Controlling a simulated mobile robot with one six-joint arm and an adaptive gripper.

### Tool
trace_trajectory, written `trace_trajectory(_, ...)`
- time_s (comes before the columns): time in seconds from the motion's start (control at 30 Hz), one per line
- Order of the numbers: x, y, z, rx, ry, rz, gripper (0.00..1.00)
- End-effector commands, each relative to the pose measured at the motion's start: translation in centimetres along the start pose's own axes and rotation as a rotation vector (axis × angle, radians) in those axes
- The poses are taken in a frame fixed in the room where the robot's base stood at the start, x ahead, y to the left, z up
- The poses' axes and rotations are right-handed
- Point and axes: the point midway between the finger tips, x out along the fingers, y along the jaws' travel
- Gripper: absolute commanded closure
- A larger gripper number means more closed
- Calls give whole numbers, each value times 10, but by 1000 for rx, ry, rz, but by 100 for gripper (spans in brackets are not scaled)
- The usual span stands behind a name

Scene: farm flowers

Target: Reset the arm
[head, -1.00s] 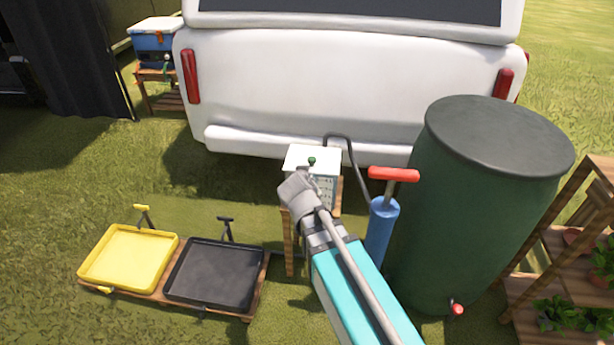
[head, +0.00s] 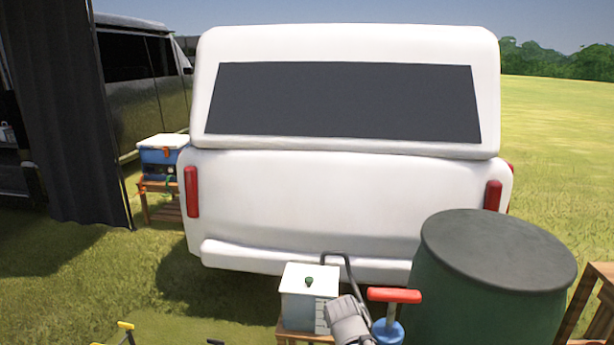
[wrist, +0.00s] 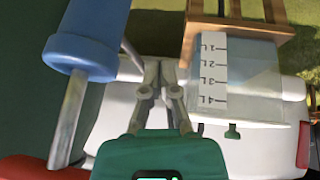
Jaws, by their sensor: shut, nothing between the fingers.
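My arm's grey end shows at the bottom of the head view, just right of and in front of a white-lidded box (head: 303,299). My gripper (wrist: 160,68) is in the wrist view, its two grey fingers closed together and empty. In that view, which looks upside down, the fingers lie between the blue pump (wrist: 82,55) on the left and the box's litre scale (wrist: 212,70) on the right. I cannot tell how far the fingertips are from either.
The pump's red handle (head: 394,295) and a dark green barrel (head: 480,290) stand to the right. A white vehicle (head: 320,200) stands behind. Open grass (head: 560,140) lies at right.

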Motion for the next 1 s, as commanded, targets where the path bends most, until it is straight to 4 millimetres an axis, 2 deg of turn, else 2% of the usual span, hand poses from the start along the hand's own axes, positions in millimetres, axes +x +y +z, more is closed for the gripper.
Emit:
trace_trajectory(0.03, 2, 13, 12, -4, -63, -6, 100)
trace_trajectory(0.2, 3, 38, 44, -40, -240, -57, 100)
trace_trajectory(0.57, -8, 63, 88, -107, -461, -190, 100)
trace_trajectory(1.0, -56, 70, 62, -109, -458, -188, 100)
